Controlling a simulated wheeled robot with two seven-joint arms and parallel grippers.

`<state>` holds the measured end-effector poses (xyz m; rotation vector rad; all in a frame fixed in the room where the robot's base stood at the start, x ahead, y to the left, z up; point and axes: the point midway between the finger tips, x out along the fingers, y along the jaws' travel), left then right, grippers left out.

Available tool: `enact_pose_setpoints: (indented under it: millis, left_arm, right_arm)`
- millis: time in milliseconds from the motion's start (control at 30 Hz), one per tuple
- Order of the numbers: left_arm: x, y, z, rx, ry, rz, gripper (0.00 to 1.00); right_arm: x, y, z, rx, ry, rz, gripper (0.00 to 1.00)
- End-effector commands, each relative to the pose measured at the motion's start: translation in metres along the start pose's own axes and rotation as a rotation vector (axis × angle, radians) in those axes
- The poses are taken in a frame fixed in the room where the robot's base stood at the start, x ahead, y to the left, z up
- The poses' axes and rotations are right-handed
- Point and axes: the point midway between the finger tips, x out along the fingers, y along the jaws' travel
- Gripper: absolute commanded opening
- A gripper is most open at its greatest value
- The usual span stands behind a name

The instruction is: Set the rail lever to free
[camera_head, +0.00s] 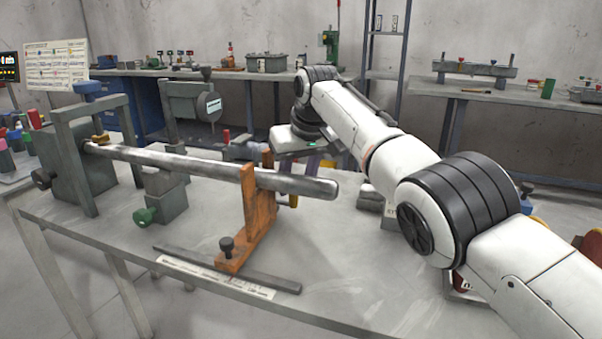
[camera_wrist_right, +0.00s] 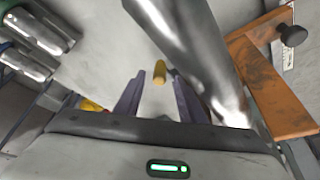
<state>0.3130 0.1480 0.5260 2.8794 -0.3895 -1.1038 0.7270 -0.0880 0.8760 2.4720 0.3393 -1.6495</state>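A small yellow peg (camera_wrist_right: 159,72), possibly the grip of the rail lever, shows between the fingertips of my right gripper (camera_wrist_right: 158,84) in the wrist view. The fingers are apart, with gaps on both sides of the peg. In the head view, the yellow peg (camera_head: 293,201) shows just below the long steel rod, behind the orange support (camera_head: 252,205). My right gripper (camera_head: 302,165) is behind the rod there, pointing down, partly hidden. I cannot tell the lever's setting. My left gripper is not in view.
The steel rod (camera_head: 200,165) runs from a grey clamp block (camera_head: 75,165) to the orange support, close beside my right gripper. A black knob (camera_head: 226,245) stands on the support's foot. A dark labelled bar (camera_head: 228,270) lies along the table front. The front right tabletop (camera_head: 370,275) is clear.

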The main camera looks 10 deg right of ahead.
Motion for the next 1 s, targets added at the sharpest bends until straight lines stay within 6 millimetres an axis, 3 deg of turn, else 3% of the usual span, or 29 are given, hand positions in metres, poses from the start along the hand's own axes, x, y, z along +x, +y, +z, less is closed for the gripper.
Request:
enact_pose_setpoints:
  millis: [67,167,400,833,1000]
  left_arm:
    - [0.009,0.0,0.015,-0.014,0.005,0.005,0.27]
    - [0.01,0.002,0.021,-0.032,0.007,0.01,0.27]
    - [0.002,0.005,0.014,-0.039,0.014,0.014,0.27]
    - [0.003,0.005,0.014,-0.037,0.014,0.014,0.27]
    - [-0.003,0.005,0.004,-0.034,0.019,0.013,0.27]
  right_arm:
    - [0.001,0.0,0.003,0.0,0.005,0.001,0.36]
    - [-0.028,-0.001,0.001,-0.002,0.01,-0.001,0.36]
    - [-0.073,-0.001,-0.001,-0.002,0.003,-0.001,0.36]
    - [-0.083,-0.001,0.0,-0.001,0.001,-0.002,0.36]
    - [-0.093,-0.001,-0.004,-0.002,0.001,-0.002,0.36]
